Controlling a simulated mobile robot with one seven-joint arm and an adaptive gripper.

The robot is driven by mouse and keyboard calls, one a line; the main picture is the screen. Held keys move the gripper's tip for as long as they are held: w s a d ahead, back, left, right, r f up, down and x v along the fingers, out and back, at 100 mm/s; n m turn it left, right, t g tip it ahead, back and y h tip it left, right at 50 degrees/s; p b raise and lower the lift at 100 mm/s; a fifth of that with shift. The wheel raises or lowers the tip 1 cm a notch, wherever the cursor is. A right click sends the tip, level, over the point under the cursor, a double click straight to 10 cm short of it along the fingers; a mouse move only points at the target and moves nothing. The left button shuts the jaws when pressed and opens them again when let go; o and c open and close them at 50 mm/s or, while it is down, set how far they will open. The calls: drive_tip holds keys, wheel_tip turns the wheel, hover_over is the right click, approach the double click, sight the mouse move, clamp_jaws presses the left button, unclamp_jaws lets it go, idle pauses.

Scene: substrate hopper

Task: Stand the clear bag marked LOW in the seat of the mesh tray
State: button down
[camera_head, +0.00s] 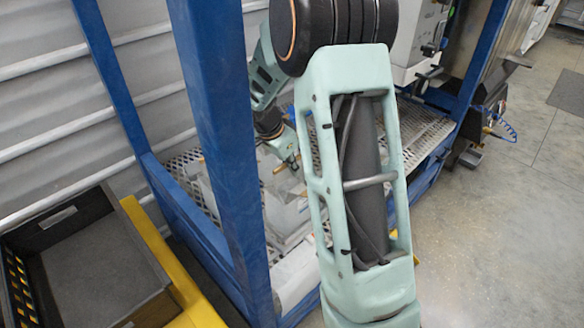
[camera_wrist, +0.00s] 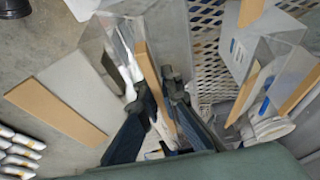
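A clear bag (camera_wrist: 124,45) with a tan strip and white contents stands on edge in the wrist view. Its tan strip runs between the two dark fingers of my gripper (camera_wrist: 160,88), which look closed on it. I cannot read any marking on it. Other clear-sided pieces with tan strips stand at the right of the wrist view (camera_wrist: 275,70). Perforated mesh (camera_wrist: 205,28) shows behind my fingers, and the mesh surface (camera_head: 186,172) also shows in the head view. My gripper (camera_head: 289,166) is small and partly hidden in the head view, with a tan piece at it.
Blue posts (camera_head: 215,130) rise close to my arm. A dark crate (camera_head: 85,255) beside a yellow rail stands at left. Several white packets (camera_wrist: 18,152) lie at the lower left of the wrist view, near a tan-edged grey panel (camera_wrist: 75,85). Open floor (camera_head: 500,220) lies at right.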

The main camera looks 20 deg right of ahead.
drive_tip(key=c, duration=2.1)
unclamp_jaws()
